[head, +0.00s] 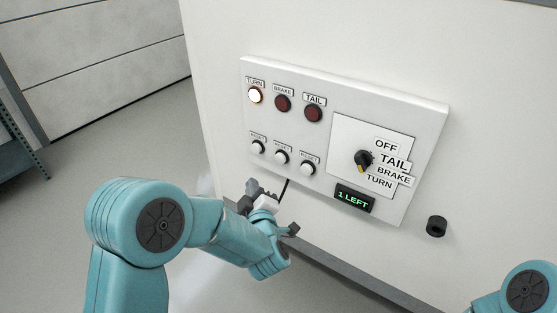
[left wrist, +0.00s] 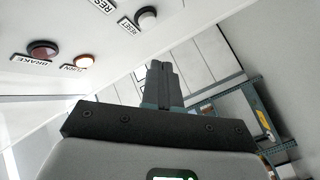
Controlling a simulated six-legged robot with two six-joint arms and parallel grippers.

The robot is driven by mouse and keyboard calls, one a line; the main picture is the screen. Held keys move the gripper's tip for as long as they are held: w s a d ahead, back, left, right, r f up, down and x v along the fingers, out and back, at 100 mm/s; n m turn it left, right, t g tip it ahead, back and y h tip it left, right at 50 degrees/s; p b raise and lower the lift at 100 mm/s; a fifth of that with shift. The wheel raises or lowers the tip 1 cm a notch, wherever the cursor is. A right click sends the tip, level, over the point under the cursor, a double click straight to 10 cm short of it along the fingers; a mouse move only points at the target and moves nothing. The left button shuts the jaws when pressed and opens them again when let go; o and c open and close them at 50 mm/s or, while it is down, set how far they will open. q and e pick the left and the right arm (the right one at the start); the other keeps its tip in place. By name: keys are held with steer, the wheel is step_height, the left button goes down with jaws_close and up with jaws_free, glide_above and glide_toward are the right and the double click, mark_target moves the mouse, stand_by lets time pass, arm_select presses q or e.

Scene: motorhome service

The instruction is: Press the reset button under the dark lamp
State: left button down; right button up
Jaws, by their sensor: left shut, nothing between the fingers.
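A white panel (head: 322,110) on the wall carries three lamps. The TURN lamp (head: 255,95) glows white. The BRAKE lamp (head: 283,103) and TAIL lamp (head: 313,114) are both dark red. Below them sit three white reset buttons, under TURN (head: 258,147), BRAKE (head: 281,157) and TAIL (head: 307,168). My left gripper (head: 252,187) is shut and empty, below the buttons and apart from them. In the left wrist view its closed fingers (left wrist: 160,72) show, with a reset button (left wrist: 146,17) and the BRAKE lamp (left wrist: 42,50) above left. My right gripper is out of view.
A black selector knob (head: 361,161) stands out at the panel's right, beside the labels OFF, TAIL, BRAKE and TURN. A small display (head: 355,198) reads "1 LEFT". A black round fitting (head: 437,226) projects from the wall. Open floor lies left; a shelf (head: 20,145) stands at the far left.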

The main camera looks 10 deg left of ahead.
mark_target(280, 159)
arm_select(q)
steer(key=w+d+p, duration=0.1)
steer(key=w+d, duration=0.2)
steer(key=w, duration=0.5)
steer(key=shift+w, duration=0.15)
stand_by(2.0)
steer(key=shift+w+d, duration=0.1)
steer(key=shift+w, duration=0.3)
